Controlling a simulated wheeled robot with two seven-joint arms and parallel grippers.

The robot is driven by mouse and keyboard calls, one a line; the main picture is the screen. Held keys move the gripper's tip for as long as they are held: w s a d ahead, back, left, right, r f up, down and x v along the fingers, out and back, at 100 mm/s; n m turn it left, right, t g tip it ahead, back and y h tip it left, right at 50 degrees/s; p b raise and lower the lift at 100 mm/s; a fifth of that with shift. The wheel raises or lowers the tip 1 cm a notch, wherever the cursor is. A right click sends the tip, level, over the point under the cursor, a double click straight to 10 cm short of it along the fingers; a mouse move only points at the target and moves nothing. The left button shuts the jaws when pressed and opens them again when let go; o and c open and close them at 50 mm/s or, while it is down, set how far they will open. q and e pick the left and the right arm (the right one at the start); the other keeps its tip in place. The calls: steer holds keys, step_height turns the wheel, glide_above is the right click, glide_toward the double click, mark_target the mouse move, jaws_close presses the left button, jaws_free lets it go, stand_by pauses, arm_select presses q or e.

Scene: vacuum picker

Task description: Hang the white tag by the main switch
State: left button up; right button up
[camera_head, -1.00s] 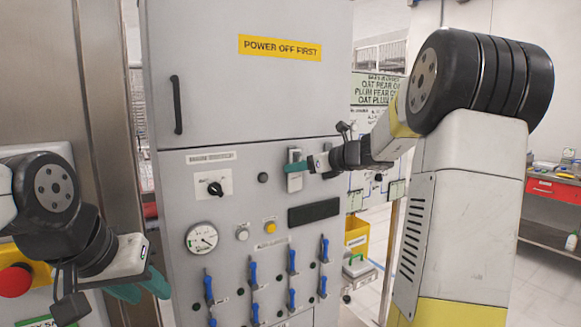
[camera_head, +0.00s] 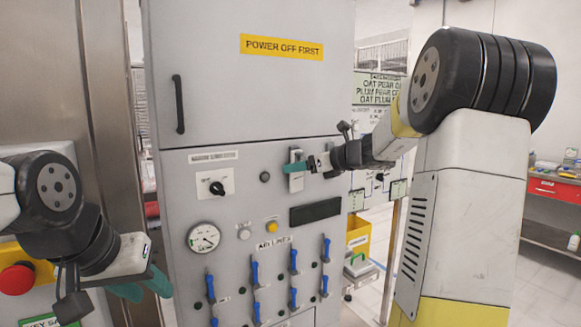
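A grey control cabinet (camera_head: 240,90) stands in front of me. A black rotary knob, seemingly the main switch (camera_head: 217,188), sits on a white plate at its left, under a small label. A small whitish upright piece, possibly the white tag (camera_head: 296,183), is at the cabinet face right of the knob. My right gripper (camera_head: 299,165) is at its upper part, with teal fingers over it. I cannot tell whether they grip it. My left gripper (camera_head: 144,287) is low at the left, its teal fingers apart and empty, away from the cabinet's switches.
A gauge (camera_head: 203,237), a yellow button (camera_head: 272,227) and several blue-handled valves (camera_head: 254,273) cover the lower panel. A door handle (camera_head: 178,104) sticks out above. A red emergency button (camera_head: 17,279) is at far left. A yellow bin (camera_head: 358,235) stands right of the cabinet.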

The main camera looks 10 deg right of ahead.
steer(key=shift+d, duration=0.15)
steer(key=v, duration=0.7)
steer(key=s+a+f+n+g+h, duration=0.1)
steer(key=s+a+f+n+g, duration=0.1)
steer(key=s+a+n, duration=0.4)
steer(key=s+a+f+n+g, duration=0.2)
steer(key=s+a+n+g, duration=0.15)
steer(key=s+n, duration=0.35)
steer(key=s+f+n+h, duration=0.2)
steer(key=s+f+n, duration=0.2)
steer(key=s+n, duration=0.4)
steer(key=s+f+n+h, duration=0.3)
steer(key=s+f+n, duration=0.1)
steer(key=s+n, duration=0.4)
steer(key=shift+s+d+n, duration=0.25)
steer(key=shift+d+n, duration=0.05)
steer(key=shift+d, duration=0.2)
steer(key=shift+f, duration=0.1)
